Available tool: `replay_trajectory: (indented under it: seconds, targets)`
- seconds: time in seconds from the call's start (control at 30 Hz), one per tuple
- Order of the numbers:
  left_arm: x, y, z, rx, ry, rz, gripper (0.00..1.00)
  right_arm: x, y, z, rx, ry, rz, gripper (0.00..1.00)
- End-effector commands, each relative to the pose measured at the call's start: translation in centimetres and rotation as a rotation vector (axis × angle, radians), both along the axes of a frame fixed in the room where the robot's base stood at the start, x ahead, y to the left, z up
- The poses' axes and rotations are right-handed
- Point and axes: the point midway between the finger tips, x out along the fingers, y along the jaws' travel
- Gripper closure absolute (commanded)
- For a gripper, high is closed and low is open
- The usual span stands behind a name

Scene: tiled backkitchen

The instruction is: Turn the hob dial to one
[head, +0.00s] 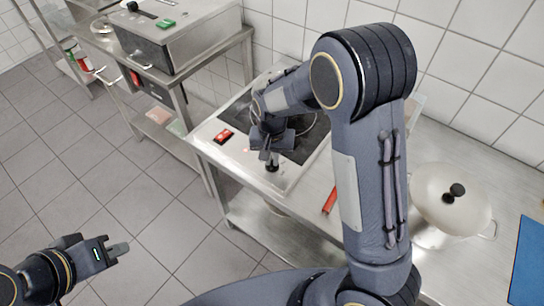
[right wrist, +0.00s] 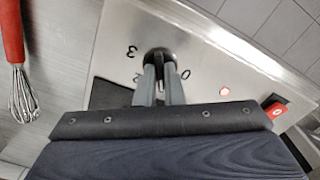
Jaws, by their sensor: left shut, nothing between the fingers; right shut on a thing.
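The hob (head: 207,150) is a steel unit with a dark top, on the steel counter. Its small black dial (right wrist: 158,54) is on the front panel (right wrist: 205,50). A 0 is printed right of the dial, and a 3 and a partly hidden 2 on the left. My fingers cover the part between, and I cannot read the dial's pointer. My right gripper (head: 271,162) reaches down over the panel. In the right wrist view its fingers (right wrist: 160,72) are shut on the dial. My left gripper (head: 118,248) is shut and empty, away over the floor.
A red rocker switch (head: 224,136) and a lit red lamp (right wrist: 224,91) are on the panel. A red-handled whisk (right wrist: 12,30) lies beside the hob. A lidded pot (head: 450,205) stands on the counter at right. The tiled floor (head: 130,200) at left is clear.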

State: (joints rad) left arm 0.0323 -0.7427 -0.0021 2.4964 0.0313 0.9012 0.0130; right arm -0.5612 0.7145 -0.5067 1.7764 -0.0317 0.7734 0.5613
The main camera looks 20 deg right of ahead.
Motion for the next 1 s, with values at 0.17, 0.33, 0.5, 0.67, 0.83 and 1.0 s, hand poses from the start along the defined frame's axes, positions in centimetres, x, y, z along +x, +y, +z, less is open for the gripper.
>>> replay_trajectory:
  seconds: [0.17, 0.33, 0.5, 0.67, 0.83, 1.0]
  targets:
    - [0.0, 0.0, 0.0, 0.000, 0.000, 0.000, 1.00, 0.1, 0.0, 0.1, 0.001, -0.004, -0.004, 1.00]
    - [0.0, 0.0, 0.0, 0.000, 0.000, 0.000, 1.00, 0.1, 0.0, 0.1, 0.001, -0.004, -0.003, 1.00]
    - [0.0, 0.0, 0.0, 0.000, 0.000, 0.000, 1.00, 0.1, 0.0, 0.1, 0.001, -0.004, -0.002, 0.72]
    - [0.0, 0.0, 0.0, 0.000, 0.000, 0.000, 1.00, 0.1, 0.0, 0.1, 0.000, -0.002, -0.002, 0.70]
    - [0.0, 0.0, 0.0, 0.000, 0.000, 0.000, 1.00, 0.1, 0.0, 0.3, 0.001, -0.003, -0.002, 0.70]
    - [0.0, 0.0, -0.1, 0.000, 0.000, 0.000, 1.00, 0.1, 0.1, 2.4, 0.003, -0.007, -0.002, 0.70]
